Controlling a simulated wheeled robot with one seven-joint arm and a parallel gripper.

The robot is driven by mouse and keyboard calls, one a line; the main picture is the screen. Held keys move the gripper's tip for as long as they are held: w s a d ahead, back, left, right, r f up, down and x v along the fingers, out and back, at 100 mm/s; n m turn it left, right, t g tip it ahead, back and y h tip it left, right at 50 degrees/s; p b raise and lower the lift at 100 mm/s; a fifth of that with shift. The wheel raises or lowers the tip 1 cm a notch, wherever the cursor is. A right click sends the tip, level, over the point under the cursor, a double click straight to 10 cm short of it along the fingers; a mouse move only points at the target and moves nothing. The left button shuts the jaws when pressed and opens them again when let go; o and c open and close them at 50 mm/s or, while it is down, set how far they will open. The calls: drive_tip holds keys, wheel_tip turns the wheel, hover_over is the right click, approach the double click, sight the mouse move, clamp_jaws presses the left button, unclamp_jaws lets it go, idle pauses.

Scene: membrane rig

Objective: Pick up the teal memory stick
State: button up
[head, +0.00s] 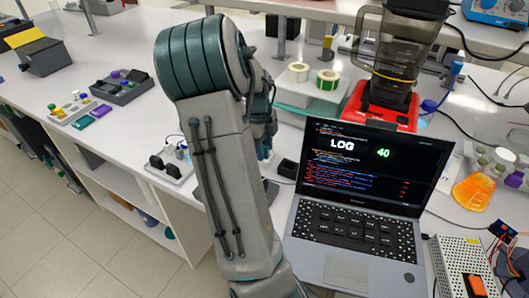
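I cannot make out a memory stick for certain. A small teal block (82,122) lies on the white bench at the left, beside a purple block (101,110); it is too small to tell what it is. My grey and teal arm rises through the middle of the head view and covers part of the bench. My gripper's fingers are hidden behind it, so I cannot see whether they hold anything.
An open laptop (352,215) stands right of my arm, with a red-based machine (380,105) behind it. Tape rolls (328,80) sit behind the arm. A flask of orange liquid (474,190) stands at right. The bench at upper left has free room.

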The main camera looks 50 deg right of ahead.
clamp_jaws()
wheel_tip(320, 180, up, 28)
idle(0.7)
